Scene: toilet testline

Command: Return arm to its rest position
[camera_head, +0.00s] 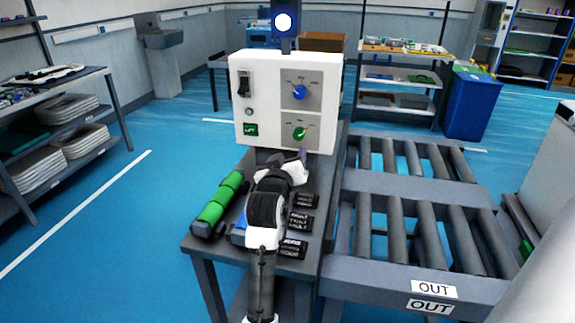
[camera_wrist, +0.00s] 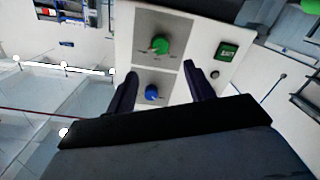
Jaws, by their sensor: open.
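My arm reaches forward over a small grey table (camera_head: 208,244) in the head view. My gripper is in front of the lower part of a white control box (camera_head: 262,90), and the arm hides most of its fingers there. In the wrist view my gripper (camera_wrist: 160,82) has its two dark fingers apart with nothing between them. The box's green knob (camera_wrist: 160,45) and blue knob (camera_wrist: 152,92) show beyond the fingers. In the head view the blue knob (camera_head: 299,92) is above the green knob (camera_head: 300,133). Whether the fingers touch the box cannot be told.
Green cylinders (camera_head: 217,204) lie left of my arm, and several black labelled blocks (camera_head: 299,222) lie right of it. A roller conveyor (camera_head: 420,235) stands at the right. A shelf (camera_head: 50,150) stands at the left. Blue floor (camera_head: 130,215) between shelf and table is clear.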

